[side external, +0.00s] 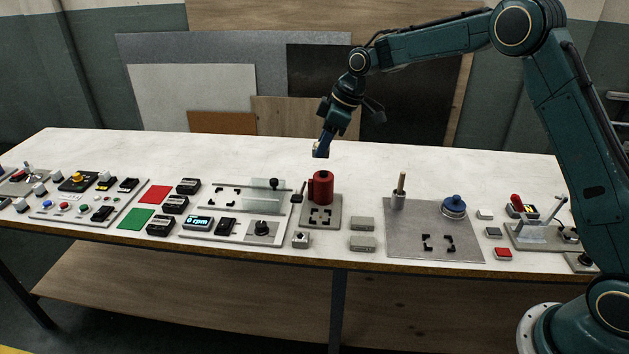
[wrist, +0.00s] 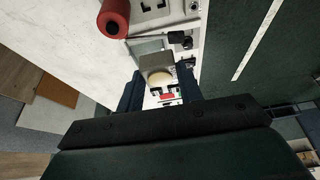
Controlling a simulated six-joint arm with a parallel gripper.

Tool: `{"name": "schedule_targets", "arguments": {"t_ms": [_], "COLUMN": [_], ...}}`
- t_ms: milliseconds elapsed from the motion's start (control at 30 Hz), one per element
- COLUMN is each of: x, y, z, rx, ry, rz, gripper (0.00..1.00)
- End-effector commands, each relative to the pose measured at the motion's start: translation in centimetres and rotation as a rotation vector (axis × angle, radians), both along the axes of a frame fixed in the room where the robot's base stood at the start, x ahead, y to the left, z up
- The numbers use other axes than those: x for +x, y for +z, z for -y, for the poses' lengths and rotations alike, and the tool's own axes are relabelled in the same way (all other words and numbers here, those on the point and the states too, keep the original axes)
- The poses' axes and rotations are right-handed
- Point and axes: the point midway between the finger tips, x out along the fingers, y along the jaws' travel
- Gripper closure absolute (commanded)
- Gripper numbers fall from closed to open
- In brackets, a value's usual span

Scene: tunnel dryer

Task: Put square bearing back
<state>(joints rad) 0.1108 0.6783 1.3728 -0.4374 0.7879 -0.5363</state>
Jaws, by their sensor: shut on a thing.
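My gripper (side external: 320,153) is in the air above the table, just above the red cylinder in the side view. In the wrist view its two dark fingers (wrist: 160,90) are closed on a small grey square block with a cream round part, which looks like the square bearing (wrist: 154,62). In the side view the held piece is too small to make out clearly. Black corner brackets mark square places on the small grey plate (side external: 335,208), on the large grey plate (side external: 400,248) and on the light panel (side external: 193,222).
The red cylinder (side external: 320,188) stands on the small plate. Two grey blocks (side external: 362,224) lie to its right. A wooden-topped post (side external: 399,192) and a blue knob (side external: 454,205) rise from the large plate. Switches and panels fill the left. The table's back strip (side external: 230,150) is clear.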

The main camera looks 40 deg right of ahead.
Motion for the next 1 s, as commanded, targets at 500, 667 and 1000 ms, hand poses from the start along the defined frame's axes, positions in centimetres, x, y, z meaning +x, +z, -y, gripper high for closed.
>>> {"name": "schedule_targets", "arguments": {"t_ms": [500,667,1000], "x": [-3.9,-6.1,-8.7], "y": [-0.1,-0.3,-0.6], "z": [-2.1,-3.1,-3.9], "rx": [0.004,0.003,0.000], "ry": [0.000,0.001,0.001], "rz": [0.000,0.001,0.002], "gripper": [0.94,0.94,0.94]}}
